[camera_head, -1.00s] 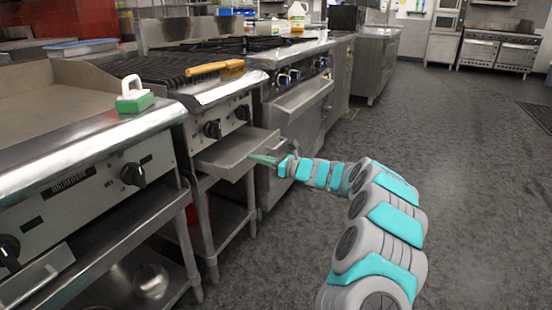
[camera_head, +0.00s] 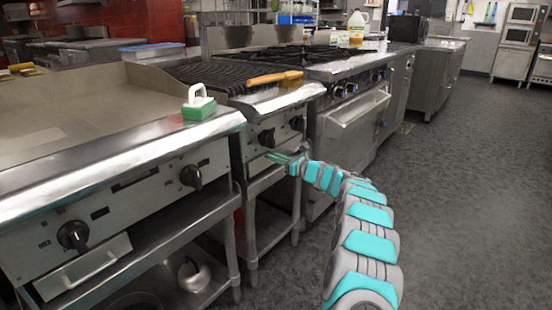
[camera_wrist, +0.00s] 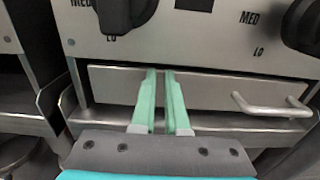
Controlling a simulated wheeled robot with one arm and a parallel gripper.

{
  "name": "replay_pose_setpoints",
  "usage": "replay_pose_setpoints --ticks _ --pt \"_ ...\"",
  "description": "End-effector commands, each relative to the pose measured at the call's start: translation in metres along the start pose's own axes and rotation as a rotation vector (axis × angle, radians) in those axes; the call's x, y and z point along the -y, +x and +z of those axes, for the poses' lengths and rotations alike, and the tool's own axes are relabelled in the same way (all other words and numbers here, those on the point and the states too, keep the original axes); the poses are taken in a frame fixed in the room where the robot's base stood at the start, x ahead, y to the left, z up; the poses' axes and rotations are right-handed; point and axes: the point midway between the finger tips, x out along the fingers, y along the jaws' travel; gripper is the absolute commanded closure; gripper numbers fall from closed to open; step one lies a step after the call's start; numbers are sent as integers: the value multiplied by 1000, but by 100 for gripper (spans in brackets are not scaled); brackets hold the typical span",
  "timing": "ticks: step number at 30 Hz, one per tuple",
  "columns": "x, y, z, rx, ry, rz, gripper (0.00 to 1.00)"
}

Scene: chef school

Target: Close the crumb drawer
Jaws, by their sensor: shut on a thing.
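The crumb drawer (camera_head: 258,167) is a flat steel front under the knobs of the charbroiler. In the wrist view its front (camera_wrist: 210,88) sits in its slot below the knob panel, flush or nearly so. Its bar handle (camera_wrist: 270,109) is on the right part of the front, clear of my fingers. My gripper (camera_head: 273,157) has its green fingertips at the drawer front; in the wrist view the fingers (camera_wrist: 161,73) point straight at it. They are close together, with a narrow gap; what they grip at the tips is hard to see.
A brush with a wooden handle (camera_head: 275,79) lies on the charbroiler's front ledge. A green and white scrubber (camera_head: 198,103) stands on the griddle's edge (camera_head: 120,150). Another drawer front (camera_head: 84,272) shows below the griddle. The floor (camera_head: 450,200) to the right is clear.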

Motion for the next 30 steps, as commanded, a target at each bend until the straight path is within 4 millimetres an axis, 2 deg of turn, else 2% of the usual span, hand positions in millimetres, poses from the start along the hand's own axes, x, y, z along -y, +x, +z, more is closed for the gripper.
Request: replay_pose_setpoints --ticks 1,9,14,20,30 --pt "-5 5 1 0 -2 8 100" --pt "-7 7 2 1 -2 11 100" --pt "-6 -1 2 3 -2 10 100" --pt "-2 -30 1 4 1 3 100" --pt "1 -99 3 6 1 -2 100"
